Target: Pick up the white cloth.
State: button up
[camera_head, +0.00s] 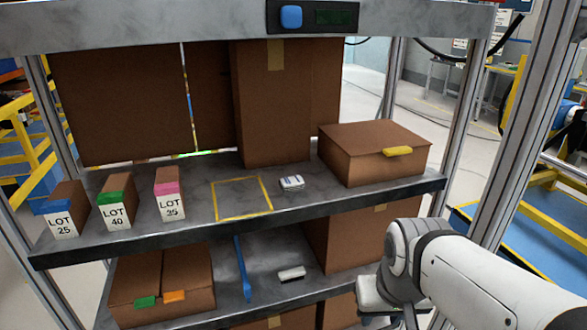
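No white thing here is large or clear enough to be surely the cloth. A small white item with bluish-grey markings (292,183) lies on the upper shelf, right of a yellow taped square. A small white block-like item with a dark underside (292,274) lies on the lower shelf. My white arm comes in from the lower right. Its end, my gripper (388,305), is low at the right front of the shelving, to the right of both items and apart from them. Its fingers are not clearly seen, so its opening cannot be told.
Upper shelf (105,245): three lot-labelled boxes (117,213) at left, tall cartons (275,110) behind, and a brown box with a yellow tab (375,155) at right. Lower shelf: a tabbed carton (165,280), a blue strip (242,268) and another carton (345,240). Metal posts (525,130) flank the shelving.

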aim_at(295, 185)
jog(key=i, duration=0.9)
jog(key=u, duration=0.05)
